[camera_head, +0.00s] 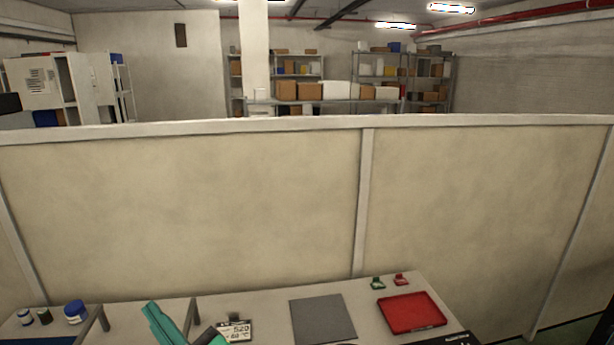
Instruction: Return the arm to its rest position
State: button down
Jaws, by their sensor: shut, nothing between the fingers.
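My gripper does not show clearly in the head view, so I cannot see its fingers or what is near them. A teal, angular thing (160,324) stands at the bottom edge of the picture, partly cut off. I cannot tell what it is. The table (262,309) below fills the lower part of the view, and its near side is out of frame.
On the table are a blue-lidded jar (76,312), small bottles (26,317), a display reading 520 (235,330), a grey mat (323,319) and a red tray (412,312). Red and green small items stand behind the tray. A beige partition (190,215) rises behind the table.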

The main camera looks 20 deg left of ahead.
jog(key=w+d+f+m+t+h, duration=0.3)
jog(key=d+f+m+t+h, duration=0.1)
jog(key=d+f+m+t, duration=0.3)
jog(key=w+d+f+m+t+h, duration=0.3)
jog(key=d+f+m+t+h, duration=0.15)
jog(key=d+m, duration=0.35)
jog(key=s+d+f+m+h, duration=0.1)
jog(key=s+d+f+h, duration=0.2)
jog(key=s+d+f, duration=0.1)
jog(key=s+d+f+m+h, duration=0.2)
jog(key=s+d+f+h, duration=0.1)
jog(key=d+f, duration=0.4)
jog(key=s+d+f+m+h, duration=0.2)
jog(key=s+d+f+h, duration=0.1)
jog(key=s+d+f, duration=0.2)
jog(key=shift+s+d+f+g+h, duration=0.15)
jog(key=shift+d+f, duration=0.2)
jog(key=shift+d, duration=0.25)
jog(key=shift+s+d+f+g+h, duration=0.1)
jog(key=shift+d+f, duration=0.25)
jog(key=shift+d, duration=0.25)
jog(key=s+d+f+g+h, duration=0.1)
jog(key=s+d+f, duration=0.1)
jog(key=s+d, duration=0.6)
jog(key=s, duration=0.4)
jog(key=shift+s+d+f+n+g+h, duration=0.25)
jog(key=shift+s+d+n+g+h, duration=0.05)
jog(key=shift+s+d+n+h, duration=0.1)
